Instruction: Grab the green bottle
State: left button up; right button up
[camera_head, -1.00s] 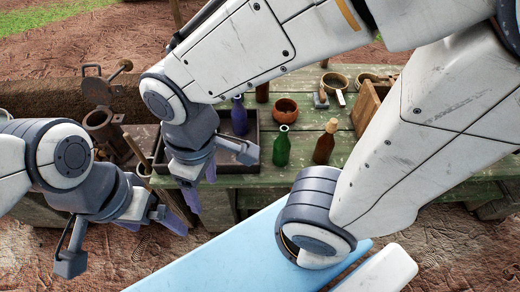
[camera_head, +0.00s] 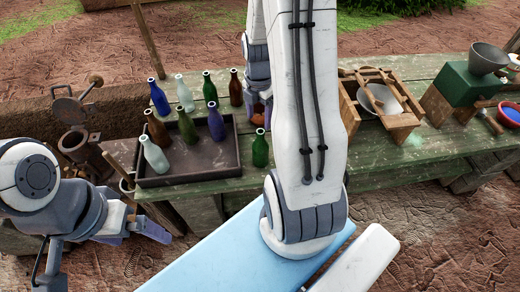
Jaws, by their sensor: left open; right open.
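A green bottle (camera_head: 260,150) stands upright on the table, just right of the dark tray (camera_head: 228,160) and left of my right arm. An olive-green bottle (camera_head: 187,128) stands in the tray, and a dark green bottle (camera_head: 210,90) stands in the row at the tray's back. My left gripper (camera_head: 102,256) is open and empty, low at the left, in front of the table and well away from the bottles. My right arm rises across the middle, its far part (camera_head: 258,70) coming down behind it.
Blue (camera_head: 159,98), pale (camera_head: 154,156) and brown (camera_head: 157,130) bottles crowd the tray area. A reddish bowl (camera_head: 258,114) sits behind the green bottle. A wooden frame (camera_head: 385,105) and a green box (camera_head: 465,85) stand right.

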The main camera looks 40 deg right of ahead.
aim_at(261, 132)
notch_tip(261, 132, down, 4)
jog(key=shift+r, duration=0.25)
jog(key=shift+d+f+p, duration=0.2)
jog(key=shift+f+p, duration=0.45)
jog(key=shift+f, duration=0.55)
jog(key=shift+d+f+p, duration=0.2)
jog(key=shift+f+p, duration=0.4)
jog(key=shift+f, duration=0.95)
grip_shut()
